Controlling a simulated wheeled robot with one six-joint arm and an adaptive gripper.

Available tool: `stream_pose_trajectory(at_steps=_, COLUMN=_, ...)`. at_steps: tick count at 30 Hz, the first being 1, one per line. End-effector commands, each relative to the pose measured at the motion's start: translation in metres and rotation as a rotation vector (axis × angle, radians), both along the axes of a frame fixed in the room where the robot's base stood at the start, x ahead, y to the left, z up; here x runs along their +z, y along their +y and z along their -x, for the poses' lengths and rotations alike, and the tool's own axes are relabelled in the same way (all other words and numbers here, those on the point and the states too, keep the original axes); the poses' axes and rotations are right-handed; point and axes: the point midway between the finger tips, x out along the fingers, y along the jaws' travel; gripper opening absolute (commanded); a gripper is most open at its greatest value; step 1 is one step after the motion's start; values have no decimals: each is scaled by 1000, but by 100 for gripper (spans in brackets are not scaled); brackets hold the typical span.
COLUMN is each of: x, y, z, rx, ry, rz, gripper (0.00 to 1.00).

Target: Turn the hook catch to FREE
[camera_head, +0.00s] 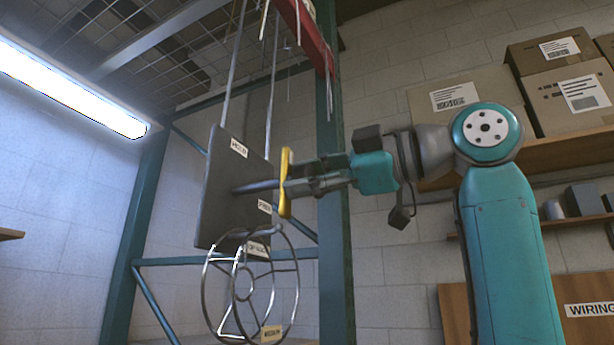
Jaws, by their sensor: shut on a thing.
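A dark grey plate (218,205) hangs tilted on thin metal rods. A dark shaft sticks out from its face and carries a yellow handle (285,204), which I take to be the hook catch's handle. The handle stands close to upright. My gripper (292,183) comes in from the right and is shut on the yellow handle near its middle; the fingers hide part of it. Small white labels (239,148) sit at the plate's right side, but their words are too small to read surely, so I cannot tell which setting the handle points to.
A round wire frame (290,300) hangs below the plate with a tan tag (271,333). A green post (335,250) stands behind my gripper, and a red beam (308,32) is above. Shelves with cardboard boxes (462,100) are at the right. A lit tube (75,85) hangs upper left.

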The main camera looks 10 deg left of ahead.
Motion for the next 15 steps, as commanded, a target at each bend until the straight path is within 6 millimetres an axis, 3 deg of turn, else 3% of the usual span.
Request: stream_pose_trajectory(at_steps=15, x=0, y=0, z=0, rx=1, ry=310, rz=-112, gripper=5)
